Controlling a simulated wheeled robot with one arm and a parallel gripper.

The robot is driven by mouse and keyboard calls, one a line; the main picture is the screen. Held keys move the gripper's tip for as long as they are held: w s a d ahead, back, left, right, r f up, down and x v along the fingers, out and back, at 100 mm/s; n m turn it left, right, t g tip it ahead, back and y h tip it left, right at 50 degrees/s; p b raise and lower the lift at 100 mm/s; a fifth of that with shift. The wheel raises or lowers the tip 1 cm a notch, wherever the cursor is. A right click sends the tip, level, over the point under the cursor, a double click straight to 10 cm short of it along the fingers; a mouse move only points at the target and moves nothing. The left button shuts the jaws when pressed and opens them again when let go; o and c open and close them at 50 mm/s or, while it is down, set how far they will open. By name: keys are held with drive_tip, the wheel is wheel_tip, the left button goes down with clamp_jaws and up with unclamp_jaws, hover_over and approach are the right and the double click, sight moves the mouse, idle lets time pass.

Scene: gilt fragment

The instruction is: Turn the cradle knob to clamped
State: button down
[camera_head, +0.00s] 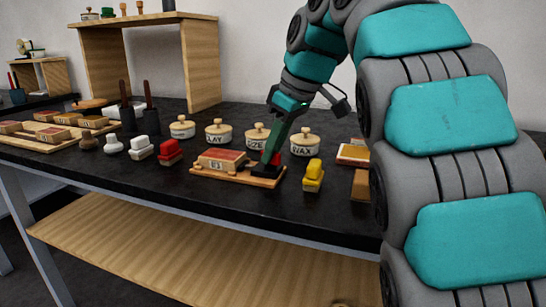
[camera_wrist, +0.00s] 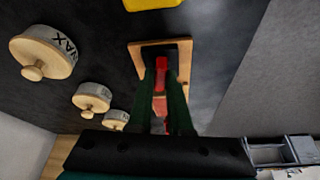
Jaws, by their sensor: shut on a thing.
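The cradle (camera_head: 215,174) is a light wooden board on the dark bench, carrying a wooden block with a reddish top (camera_head: 222,155) and partly hidden lettering on its front. The red cradle knob (camera_head: 277,158) is at the board's right end, above a black base. It also shows in the wrist view (camera_wrist: 161,65), between the dark green fingers. My gripper (camera_head: 269,165) points down and is shut on the knob. The fingers hide most of the knob, and I cannot read its setting. The end of the cradle board shows in the wrist view (camera_wrist: 135,54).
Lidded pots, including one marked WAX (camera_head: 305,145), stand just behind the cradle. A yellow block-like item (camera_head: 313,176) is close on the right, and a red one (camera_head: 169,153) on the left. A wooden shelf (camera_head: 205,62) stands at the back left.

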drive_tip(key=shift+w+r+n+p, duration=0.1)
drive_tip(key=shift+r+n+p, duration=0.15)
drive_tip(key=shift+n, duration=0.65)
drive_tip(key=shift+f+n+g+p, duration=0.2)
drive_tip(key=shift+n+g+p, duration=0.15)
drive_tip(key=shift+n+g, duration=0.05)
drive_tip(key=c, duration=0.8)
unclamp_jaws()
drive_tip(key=shift+c, duration=0.2)
